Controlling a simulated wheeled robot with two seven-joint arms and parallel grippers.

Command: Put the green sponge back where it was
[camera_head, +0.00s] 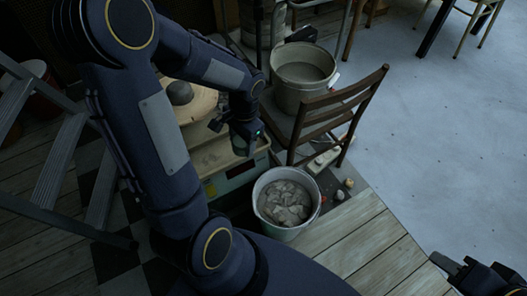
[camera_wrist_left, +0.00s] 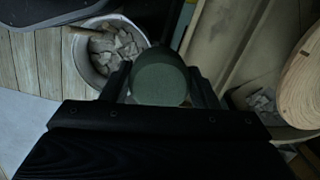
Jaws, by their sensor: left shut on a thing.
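The green sponge (camera_wrist_left: 160,84) is a dull, rounded piece between the fingers of my left gripper (camera_wrist_left: 160,88) in the left wrist view. The left gripper is shut on it. In the head view my left gripper (camera_head: 243,142) hangs over the front edge of the pottery wheel's basin (camera_head: 212,156), behind and left of a white bucket of grey chunks (camera_head: 263,210). I cannot make out the sponge in the head view. My right gripper (camera_head: 482,276) shows dark at the lower right corner, and its opening is unclear.
A wooden chair (camera_head: 334,113) with a grey bucket (camera_head: 296,96) stands right of the wheel. A grey lump (camera_head: 179,92) sits on the wheel. Small stones (camera_head: 339,195) lie near the white bucket. A stepladder (camera_head: 58,165) stands left.

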